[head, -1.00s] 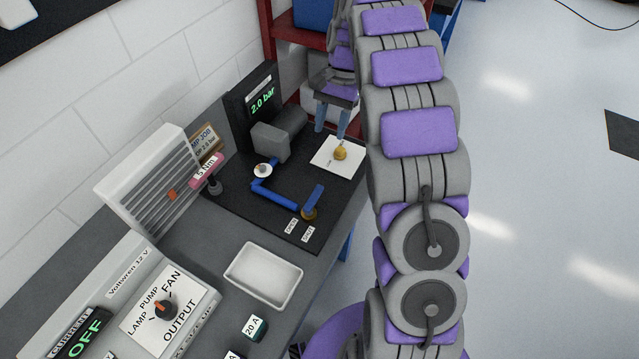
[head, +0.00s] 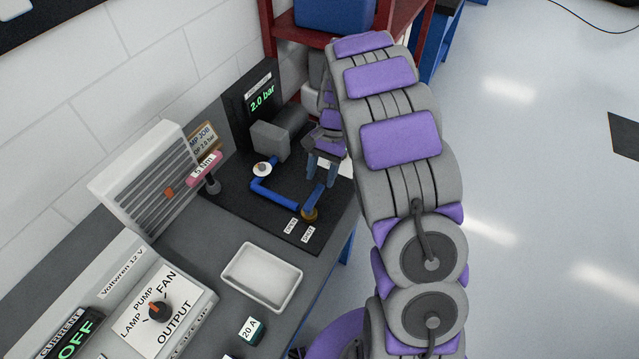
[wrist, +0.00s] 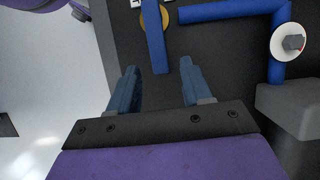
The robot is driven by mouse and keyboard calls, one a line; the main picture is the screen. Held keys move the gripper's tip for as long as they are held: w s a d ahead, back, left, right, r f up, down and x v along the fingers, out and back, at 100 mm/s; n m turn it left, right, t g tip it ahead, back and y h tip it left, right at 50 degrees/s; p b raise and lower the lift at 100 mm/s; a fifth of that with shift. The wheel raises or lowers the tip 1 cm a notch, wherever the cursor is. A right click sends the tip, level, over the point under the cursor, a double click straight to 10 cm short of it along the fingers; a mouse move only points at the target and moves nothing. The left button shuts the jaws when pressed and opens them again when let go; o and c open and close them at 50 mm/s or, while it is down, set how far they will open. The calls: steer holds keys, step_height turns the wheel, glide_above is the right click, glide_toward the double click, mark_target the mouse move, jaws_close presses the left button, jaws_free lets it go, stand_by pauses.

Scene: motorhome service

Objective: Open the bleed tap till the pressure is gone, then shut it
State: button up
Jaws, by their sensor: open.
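The bleed tap is a blue lever (head: 315,197) on a brass pivot (head: 310,214) at the end of a blue pipe (head: 275,197). OPEN (head: 291,226) and SHUT (head: 308,234) labels lie beside the pivot. The lever points away from the labels, towards my gripper (head: 320,181). In the wrist view my gripper (wrist: 158,72) is open, with the lever's free end (wrist: 157,50) between the fingertips in the picture. A gap shows on each side; the height above the lever is unclear. The display (head: 262,97) reads 2.0 bar.
A grey pump-like block (head: 275,138) and a round white fitting (head: 262,169) stand left of my gripper. A pink 5 Nm tool (head: 205,165) stands farther left. An empty white tray (head: 262,277) is in front. My arm partly hides a white card (head: 345,168).

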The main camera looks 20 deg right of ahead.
mark_target(314, 200)
steer(key=shift+x, duration=1.45)
jaws_close()
